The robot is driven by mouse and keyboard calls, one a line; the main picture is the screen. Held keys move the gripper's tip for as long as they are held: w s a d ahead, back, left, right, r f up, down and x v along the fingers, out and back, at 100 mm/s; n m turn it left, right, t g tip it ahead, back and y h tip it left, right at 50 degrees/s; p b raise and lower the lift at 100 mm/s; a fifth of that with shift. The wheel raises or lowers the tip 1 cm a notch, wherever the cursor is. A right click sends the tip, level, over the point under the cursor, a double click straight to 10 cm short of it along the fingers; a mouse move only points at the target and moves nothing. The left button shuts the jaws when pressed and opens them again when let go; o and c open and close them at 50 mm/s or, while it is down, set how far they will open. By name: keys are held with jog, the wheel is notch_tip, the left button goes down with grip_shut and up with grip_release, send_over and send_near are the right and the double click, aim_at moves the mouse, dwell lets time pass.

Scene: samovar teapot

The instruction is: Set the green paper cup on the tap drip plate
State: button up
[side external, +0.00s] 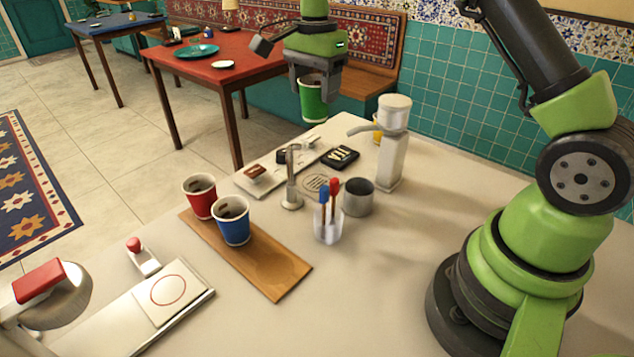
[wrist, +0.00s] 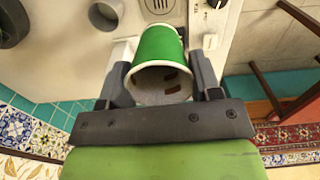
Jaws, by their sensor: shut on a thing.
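My gripper (side external: 314,80) is shut on the green paper cup (side external: 313,103) and holds it high above the far side of the white counter. In the wrist view the green cup (wrist: 158,45) sits between the two fingers, its open mouth toward the camera, with brown bits inside. In the side view the cup looks about upright.
A metal tap post (side external: 291,185), grey cup (side external: 358,197), stirrer holder (side external: 328,228) and white dispenser (side external: 391,150) stand close around the plate. Red (side external: 200,196) and blue (side external: 233,220) cups stand on a wooden board (side external: 262,264).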

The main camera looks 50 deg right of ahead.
aim_at(317, 183)
jog(key=f, duration=1.5)
jog(key=shift+d, duration=0.3)
jog(key=shift+f, duration=0.2)
jog(key=o, duration=0.7)
jog(key=shift+c, duration=0.2)
jog(key=shift+r, duration=0.1)
